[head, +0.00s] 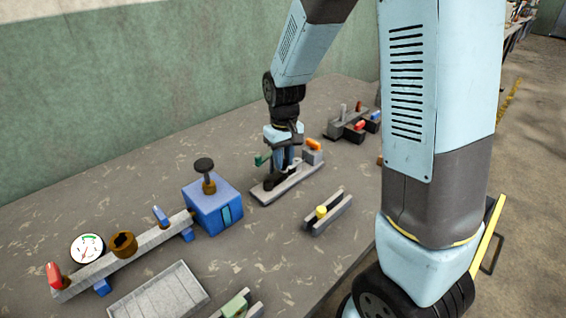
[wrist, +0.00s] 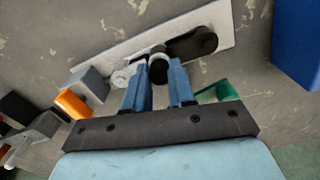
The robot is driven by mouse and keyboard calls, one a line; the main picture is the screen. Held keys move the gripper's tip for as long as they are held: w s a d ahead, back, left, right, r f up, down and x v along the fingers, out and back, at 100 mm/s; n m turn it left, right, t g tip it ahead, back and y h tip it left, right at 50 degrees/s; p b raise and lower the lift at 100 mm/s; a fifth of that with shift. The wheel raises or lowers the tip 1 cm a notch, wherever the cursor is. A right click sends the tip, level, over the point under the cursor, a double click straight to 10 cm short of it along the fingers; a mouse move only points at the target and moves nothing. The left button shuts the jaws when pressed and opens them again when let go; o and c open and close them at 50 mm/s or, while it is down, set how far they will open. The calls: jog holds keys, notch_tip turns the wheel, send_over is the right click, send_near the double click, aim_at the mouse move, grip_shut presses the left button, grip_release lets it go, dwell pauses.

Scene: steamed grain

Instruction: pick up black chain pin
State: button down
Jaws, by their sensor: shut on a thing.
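The black chain pin (wrist: 158,70) shows in the wrist view as a dark round piece between my fingertips. My gripper (wrist: 160,78) is shut on it, just over the pale plate (wrist: 128,55). A dark link-shaped piece (wrist: 192,44) lies on the plate beside the pin, and a small silvery piece is on the other side. In the head view my gripper (head: 283,162) points down over the plate (head: 296,184). There the fingers and dark parts hide the pin. I cannot tell whether the pin is clear of the plate.
An orange-topped grey block (head: 314,152) stands at the plate's far end. A green lever (head: 262,160) is close to my fingers. A blue box (head: 211,207) with a dark knob stands to the left. A small fixture with a yellow knob (head: 321,211) is in front.

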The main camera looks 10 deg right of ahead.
notch_tip(320, 180, up, 3)
jog(key=shift+f, duration=0.1)
jog(key=s+d+r, duration=0.2)
jog(key=s+r, duration=0.2)
jog(key=s, duration=0.2)
jog(key=s+d+r, duration=0.2)
jog(key=s+r, duration=0.3)
jog(key=s, duration=0.2)
jog(key=shift+s+d+r, duration=0.15)
jog(key=shift+d+r, duration=0.15)
jog(key=shift+d, duration=0.05)
